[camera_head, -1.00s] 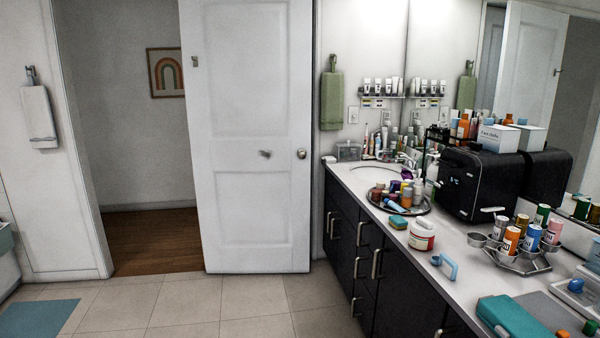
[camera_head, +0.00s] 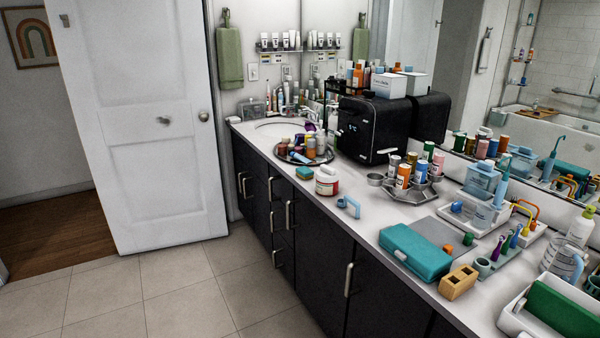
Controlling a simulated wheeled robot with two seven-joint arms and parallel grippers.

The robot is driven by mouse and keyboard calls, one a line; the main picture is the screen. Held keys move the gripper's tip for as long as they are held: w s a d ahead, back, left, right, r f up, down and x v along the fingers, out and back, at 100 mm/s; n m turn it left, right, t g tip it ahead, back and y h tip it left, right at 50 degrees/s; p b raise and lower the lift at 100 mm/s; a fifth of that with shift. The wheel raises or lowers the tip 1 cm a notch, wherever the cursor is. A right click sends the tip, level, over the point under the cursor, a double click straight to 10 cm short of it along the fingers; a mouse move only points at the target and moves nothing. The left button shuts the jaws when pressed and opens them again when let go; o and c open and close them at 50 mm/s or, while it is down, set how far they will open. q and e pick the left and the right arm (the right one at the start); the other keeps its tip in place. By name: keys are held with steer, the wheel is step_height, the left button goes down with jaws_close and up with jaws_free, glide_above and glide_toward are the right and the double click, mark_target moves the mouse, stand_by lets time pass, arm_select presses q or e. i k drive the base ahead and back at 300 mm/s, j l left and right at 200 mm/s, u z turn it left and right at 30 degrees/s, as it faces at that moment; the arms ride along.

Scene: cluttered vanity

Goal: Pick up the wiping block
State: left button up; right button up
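A small teal block (camera_head: 304,173) lies on the vanity counter near its front edge; it looks like the wiping block, though its details are small at this distance. It sits just left of a white jar with a red label (camera_head: 327,181) and in front of the round tray of bottles (camera_head: 330,157). Neither of my grippers is in view, so nothing shows near the block.
A light blue handle-shaped item (camera_head: 349,207), a teal case (camera_head: 414,252) and a wooden block with holes (camera_head: 458,282) lie along the counter front (camera_head: 376,232). A black appliance (camera_head: 372,130) stands behind. Floor (camera_head: 180,280) before the cabinets is clear.

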mark_target(304, 171)
steer(key=i+u, duration=0.3)
steer(key=i, duration=0.3)
steer(key=i+u, duration=0.25)
steer(key=i, duration=0.35)
